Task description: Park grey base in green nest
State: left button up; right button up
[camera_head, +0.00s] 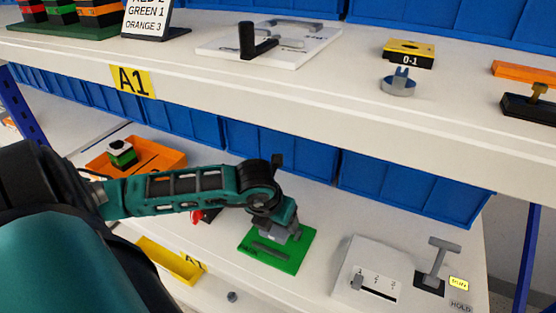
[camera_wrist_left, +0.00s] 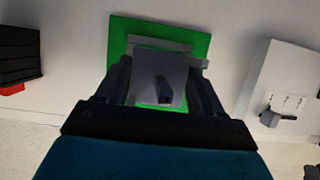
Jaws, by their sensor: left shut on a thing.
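The green nest (camera_head: 292,262) is a flat green plate on the lower shelf, with a grey strip and dark lettering on it. It also shows in the left wrist view (camera_wrist_left: 193,41). My left gripper (camera_head: 279,232) reaches down over its rear part. It is shut on the grey base (camera_wrist_left: 148,88), a grey block with a dark lever on top, between its two fingers. The base lies over the nest in the wrist view. The gripper partly hides the base in the head view, and I cannot tell whether it touches the nest.
A white panel with a small lever (camera_head: 368,272) and a grey T-handle (camera_head: 438,262) stand to the right. An orange tray (camera_head: 170,155) and yellow bin (camera_head: 168,262) lie left. The upper shelf (camera_head: 330,95) overhangs behind; blue bins (camera_head: 390,190) line the back.

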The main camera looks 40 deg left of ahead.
aim_at(276, 226)
pick_arm(q)
notch_tip(276, 226, down, 3)
jog(key=shift+f+b, duration=0.1)
jog(key=shift+b, duration=0.3)
jog(key=shift+f, duration=0.15)
jog(key=o, duration=1.1)
